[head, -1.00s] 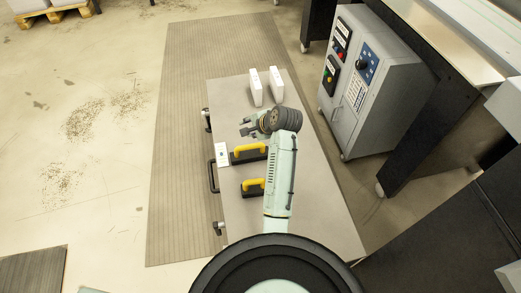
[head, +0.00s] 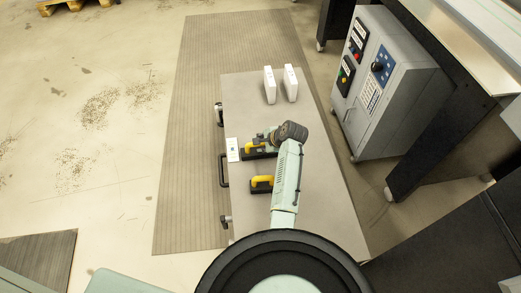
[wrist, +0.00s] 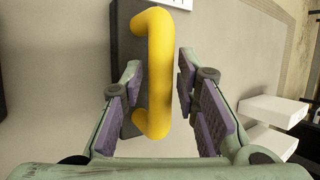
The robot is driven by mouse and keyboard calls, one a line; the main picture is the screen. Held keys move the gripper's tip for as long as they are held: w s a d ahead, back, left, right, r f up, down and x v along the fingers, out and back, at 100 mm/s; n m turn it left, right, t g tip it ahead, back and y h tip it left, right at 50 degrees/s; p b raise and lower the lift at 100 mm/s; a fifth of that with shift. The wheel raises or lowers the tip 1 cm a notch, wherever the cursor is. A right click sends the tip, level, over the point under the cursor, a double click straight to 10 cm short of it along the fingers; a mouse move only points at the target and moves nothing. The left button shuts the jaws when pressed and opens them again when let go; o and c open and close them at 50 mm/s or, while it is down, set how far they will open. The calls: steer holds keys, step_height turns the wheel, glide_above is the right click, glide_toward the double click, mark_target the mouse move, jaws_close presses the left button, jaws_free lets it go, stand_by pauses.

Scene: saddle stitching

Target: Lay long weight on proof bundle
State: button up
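The long weight, a dark bar with a yellow handle (head: 252,147), lies on the grey table top, partly hidden by my wrist in the head view. In the wrist view its yellow handle (wrist: 158,70) stands between my fingers, with the dark base (wrist: 125,50) behind it. My gripper (wrist: 160,82) is open, one finger on each side of the handle, with a gap visible on the right. A shorter weight with a yellow handle (head: 262,181) lies nearer. Two white blocks (head: 269,86) (head: 291,84) stand at the far end; I cannot tell which is the proof bundle.
A white labelled card (head: 232,150) lies at the table's left edge, close to the long weight's end. A black handle (head: 223,170) sticks out on that side. A grey control cabinet (head: 385,90) stands to the right. The table top between the weights and white blocks is clear.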

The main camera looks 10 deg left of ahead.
steer(key=shift+w+a+f, duration=0.15)
steer(key=shift+f, duration=0.1)
steer(key=shift+c, duration=0.4)
jaws_close()
steer(key=shift+w+r, duration=0.15)
steer(key=shift+r, duration=0.1)
